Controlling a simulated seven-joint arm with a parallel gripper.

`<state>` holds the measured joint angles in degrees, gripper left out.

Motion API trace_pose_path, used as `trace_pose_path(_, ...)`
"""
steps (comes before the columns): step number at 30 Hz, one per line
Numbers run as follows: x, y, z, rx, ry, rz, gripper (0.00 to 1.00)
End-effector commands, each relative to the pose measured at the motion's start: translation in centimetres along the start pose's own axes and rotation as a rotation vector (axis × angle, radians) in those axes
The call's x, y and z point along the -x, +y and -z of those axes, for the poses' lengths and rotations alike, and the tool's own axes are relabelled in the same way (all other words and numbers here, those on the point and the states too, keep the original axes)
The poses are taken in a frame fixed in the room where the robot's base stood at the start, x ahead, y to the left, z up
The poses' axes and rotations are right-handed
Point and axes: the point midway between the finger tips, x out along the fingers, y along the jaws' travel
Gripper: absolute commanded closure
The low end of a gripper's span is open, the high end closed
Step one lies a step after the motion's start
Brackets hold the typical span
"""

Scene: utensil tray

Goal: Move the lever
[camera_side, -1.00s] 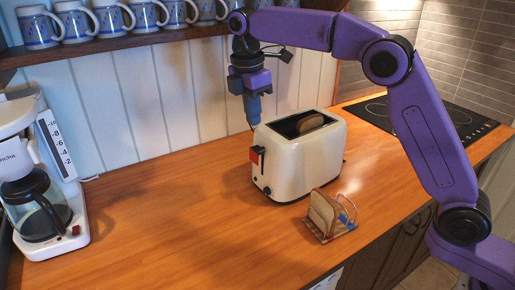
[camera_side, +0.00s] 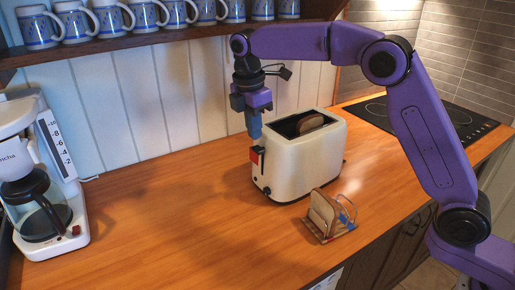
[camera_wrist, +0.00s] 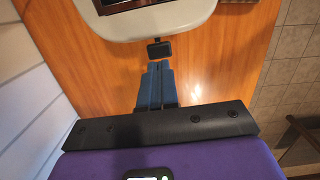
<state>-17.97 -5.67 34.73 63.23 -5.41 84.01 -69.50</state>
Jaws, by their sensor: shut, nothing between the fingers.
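A cream toaster (camera_side: 297,165) stands on the wooden counter, with a slice of bread (camera_side: 311,123) in its slot. Its lever (camera_side: 262,160) is a dark tab on the left end face, beside a red patch. In the wrist view the lever (camera_wrist: 159,50) is a black tab sticking out from the toaster (camera_wrist: 170,22). My gripper (camera_side: 256,136) has blue fingers pointing down, shut and empty, at the toaster's lever end. In the wrist view the shut fingertips (camera_wrist: 159,65) are just short of the lever; whether they touch it I cannot tell.
A wire rack (camera_side: 345,222) with bread slices stands in front of the toaster. A coffee maker (camera_side: 62,205) is at the far left. Several mugs (camera_side: 118,18) hang under or sit on a shelf above. A black hob (camera_side: 440,118) lies behind right. The counter left of the toaster is clear.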

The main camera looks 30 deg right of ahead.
Motion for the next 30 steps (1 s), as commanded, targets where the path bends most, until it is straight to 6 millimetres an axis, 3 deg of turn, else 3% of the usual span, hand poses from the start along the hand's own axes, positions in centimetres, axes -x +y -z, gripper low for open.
trace_pose_path(7,-2.2,0.0,-0.1,-0.001,-0.001,0.002,1.00)
trace_pose_path(23,-2.9,0.0,0.0,0.000,0.000,0.000,1.00)
trace_pose_path(30,-4.9,-0.1,0.2,0.000,-0.001,0.003,1.00)
